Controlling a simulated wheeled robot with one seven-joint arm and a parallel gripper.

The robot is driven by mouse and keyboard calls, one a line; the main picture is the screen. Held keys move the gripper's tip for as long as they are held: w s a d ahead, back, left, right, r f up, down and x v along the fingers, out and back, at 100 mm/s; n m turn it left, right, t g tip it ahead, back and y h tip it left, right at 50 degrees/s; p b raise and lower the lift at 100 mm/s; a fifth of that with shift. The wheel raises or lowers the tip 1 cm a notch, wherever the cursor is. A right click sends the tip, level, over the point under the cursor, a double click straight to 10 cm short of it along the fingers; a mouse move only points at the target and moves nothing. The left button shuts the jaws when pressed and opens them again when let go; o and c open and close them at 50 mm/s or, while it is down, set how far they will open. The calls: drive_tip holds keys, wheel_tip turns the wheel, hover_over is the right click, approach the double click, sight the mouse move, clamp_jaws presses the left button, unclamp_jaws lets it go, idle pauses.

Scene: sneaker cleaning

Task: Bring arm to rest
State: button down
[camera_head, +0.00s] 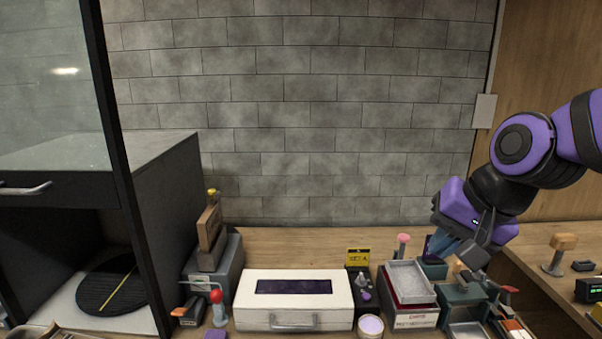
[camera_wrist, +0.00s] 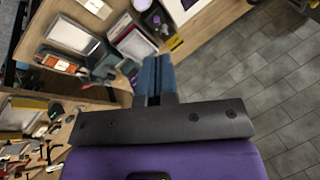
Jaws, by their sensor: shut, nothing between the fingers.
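My arm, purple and black, reaches in from the right in the head view. My gripper (camera_head: 449,251) hangs over the right part of the bench, above and behind the small trays, with its blue fingers pointing down to the left. In the wrist view my gripper (camera_wrist: 155,70) shows its blue fingers pressed together with nothing between them. Whether the fingertips touch anything below is hard to tell in the head view; in the wrist view they appear clear of the bench items.
A white case (camera_head: 294,317) stands at the bench middle. A grey tray (camera_head: 410,281) on a box and a green holder (camera_head: 462,296) sit below my gripper. A black cabinet (camera_head: 165,200) fills the left. The grey block wall (camera_head: 300,130) is behind.

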drive_tip(key=s+d+r+n+t+h, duration=0.1)
drive_tip(key=s+d+r+n+h, duration=0.2)
drive_tip(key=s+d+r, duration=0.3)
drive_tip(key=s+d+n, duration=0.1)
drive_tip(key=s+d, duration=0.2)
drive_tip(key=shift+s+d+n, duration=0.15)
drive_tip(key=shift+s+n, duration=0.15)
drive_tip(key=shift+s, duration=0.05)
